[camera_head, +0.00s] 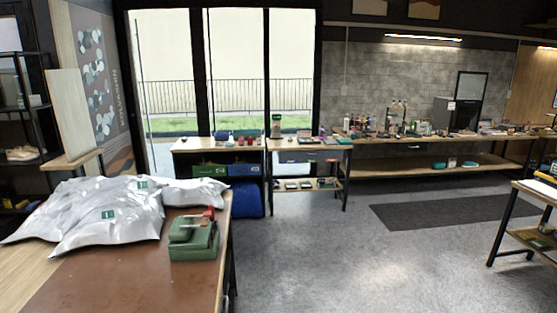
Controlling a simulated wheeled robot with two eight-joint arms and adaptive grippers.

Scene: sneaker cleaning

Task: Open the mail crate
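No object here is clearly marked as the mail crate. A green bin (208,170) and a blue bin (243,169) sit side by side on the shelf below the counter by the glass doors. Their lids or openings are too small to make out. Silver mailing bags (132,208) with small green labels lie piled on the near table at left. A green boxy device (194,240) with a red part on top stands at that table's right edge. Neither of my grippers is in view.
The near table (130,285) fills the lower left, with bare brown surface in front of the bags. A blue container (247,198) stands on the floor by the counter. Benches with many small items line the back wall. The grey floor (350,260) in the middle is clear.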

